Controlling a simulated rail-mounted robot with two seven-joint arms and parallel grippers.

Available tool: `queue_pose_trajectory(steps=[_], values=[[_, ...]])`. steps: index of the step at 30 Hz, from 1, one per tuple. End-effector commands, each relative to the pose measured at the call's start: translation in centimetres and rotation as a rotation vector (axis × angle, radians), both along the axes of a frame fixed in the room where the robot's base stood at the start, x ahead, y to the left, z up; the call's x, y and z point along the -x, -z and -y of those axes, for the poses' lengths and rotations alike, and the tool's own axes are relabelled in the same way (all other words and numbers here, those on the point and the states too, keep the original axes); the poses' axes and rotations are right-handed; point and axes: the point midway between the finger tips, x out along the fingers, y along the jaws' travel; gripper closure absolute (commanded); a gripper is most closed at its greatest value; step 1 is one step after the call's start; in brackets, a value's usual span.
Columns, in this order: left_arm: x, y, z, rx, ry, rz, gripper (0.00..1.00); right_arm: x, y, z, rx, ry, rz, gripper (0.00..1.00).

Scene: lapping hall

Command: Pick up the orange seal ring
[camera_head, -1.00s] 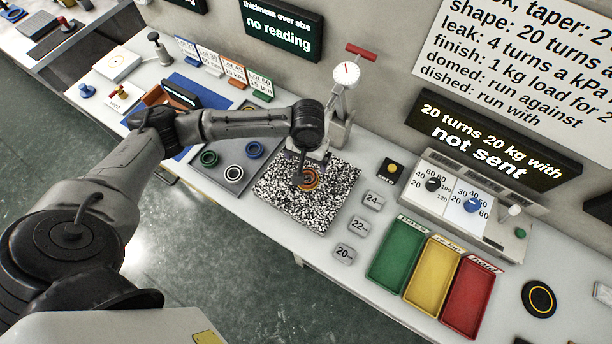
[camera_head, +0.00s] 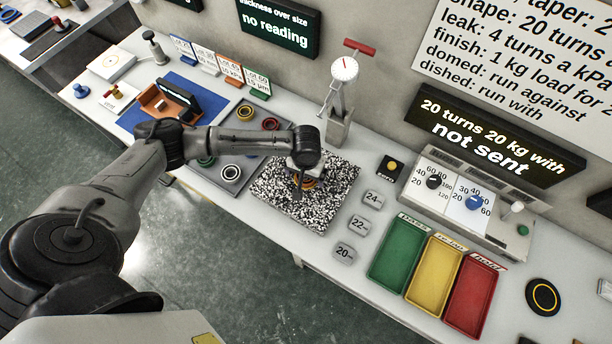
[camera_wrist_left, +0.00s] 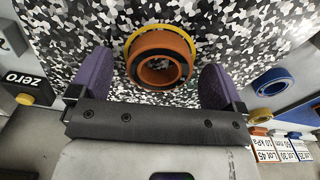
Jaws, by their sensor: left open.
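The orange seal ring (camera_wrist_left: 160,39) lies on the black-and-white speckled plate (camera_wrist_left: 250,20), with a yellow ring (camera_wrist_left: 131,45) around or under it; I cannot tell which. In the head view the orange ring (camera_head: 309,185) is partly covered by my left gripper (camera_head: 303,180), which is low over the plate. In the left wrist view my left gripper (camera_wrist_left: 157,68) is open, with one purple finger on each side of the orange ring and a gap on both sides. My right gripper is not in view.
A grey tray (camera_head: 246,146) with several rings stands left of the plate, partly behind my arm. A dial gauge stand (camera_head: 339,130) rises behind it. Weights (camera_head: 359,226) and green (camera_head: 397,250), yellow (camera_head: 434,277) and red (camera_head: 472,296) trays lie to the right.

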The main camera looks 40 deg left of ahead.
Motion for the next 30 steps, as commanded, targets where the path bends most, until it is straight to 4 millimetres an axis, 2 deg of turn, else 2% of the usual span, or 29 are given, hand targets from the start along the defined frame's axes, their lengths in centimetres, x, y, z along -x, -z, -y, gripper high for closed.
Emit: queue_pose_trajectory(steps=[8,25,30], values=[[0.02,0.18,0.01,0.000,0.001,0.000,0.05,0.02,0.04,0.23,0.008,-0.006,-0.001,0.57],[0.01,0.16,-0.01,0.000,0.001,0.000,0.60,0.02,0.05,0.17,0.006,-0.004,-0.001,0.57],[0.00,0.14,-0.01,0.000,0.001,0.000,0.60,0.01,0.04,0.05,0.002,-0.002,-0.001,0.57]])
